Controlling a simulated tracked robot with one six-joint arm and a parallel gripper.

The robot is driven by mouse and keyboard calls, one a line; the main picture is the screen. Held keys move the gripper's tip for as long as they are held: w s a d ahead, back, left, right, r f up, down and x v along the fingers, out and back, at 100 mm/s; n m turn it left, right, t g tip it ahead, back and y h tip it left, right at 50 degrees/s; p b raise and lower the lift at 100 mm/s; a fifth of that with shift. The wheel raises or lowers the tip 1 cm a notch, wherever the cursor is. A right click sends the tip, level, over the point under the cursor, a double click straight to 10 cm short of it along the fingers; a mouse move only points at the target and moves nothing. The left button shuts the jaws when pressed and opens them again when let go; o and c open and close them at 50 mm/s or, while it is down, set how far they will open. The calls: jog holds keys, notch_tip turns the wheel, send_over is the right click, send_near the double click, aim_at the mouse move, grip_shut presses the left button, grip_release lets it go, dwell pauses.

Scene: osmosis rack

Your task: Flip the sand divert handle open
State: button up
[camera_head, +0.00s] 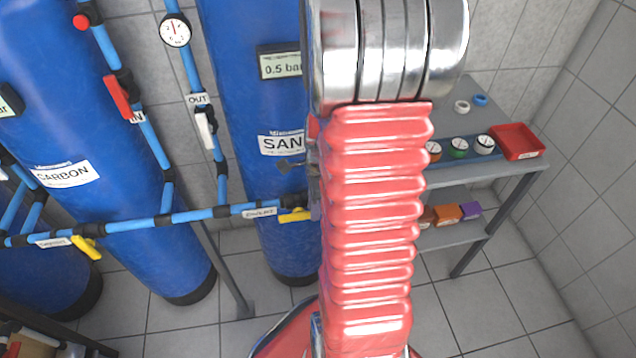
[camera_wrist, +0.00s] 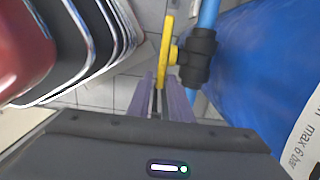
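The yellow sand divert handle (camera_head: 295,215) sits on the blue pipe in front of the sand tank (camera_head: 281,190), beside a small label. In the wrist view the yellow handle (camera_wrist: 167,48) runs up and down the picture, joined to a dark valve body (camera_wrist: 198,57) on its right. My gripper (camera_wrist: 160,84) has purple fingers on either side of the handle's lower end, with a narrow gap between them. I cannot tell whether they press on it. In the head view my arm hides most of my gripper; only a bit of purple finger (camera_head: 315,212) shows beside the handle.
Another yellow handle (camera_head: 86,247) is on the same pipe, by the carbon tank (camera_head: 60,150). A red handle (camera_head: 117,97) and a white handle (camera_head: 206,130) are on upright pipes. A grey shelf (camera_head: 500,170) with a red tray (camera_head: 517,141) stands at the right.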

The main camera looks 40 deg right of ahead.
notch_tip(320, 180, up, 12)
jog(key=shift+s+d+r, duration=0.15)
jog(key=shift+s+d, duration=0.2)
jog(key=shift+d, duration=0.05)
dwell(0.7)
jog(key=s+a+r+n+t, duration=0.1)
jog(key=a+r+n, duration=0.5)
jog(key=a+n, duration=0.6)
jog(key=s+a+r+n+t, duration=0.2)
jog(key=a+r+n+t, duration=0.2)
jog(key=a+n, duration=0.7)
notch_tip(320, 180, up, 2)
jog(key=shift+a+r+n+h, duration=0.2)
jog(key=shift+a+n+h, duration=0.2)
jog(key=shift+n, duration=0.5)
jog(key=shift+d, duration=0.2)
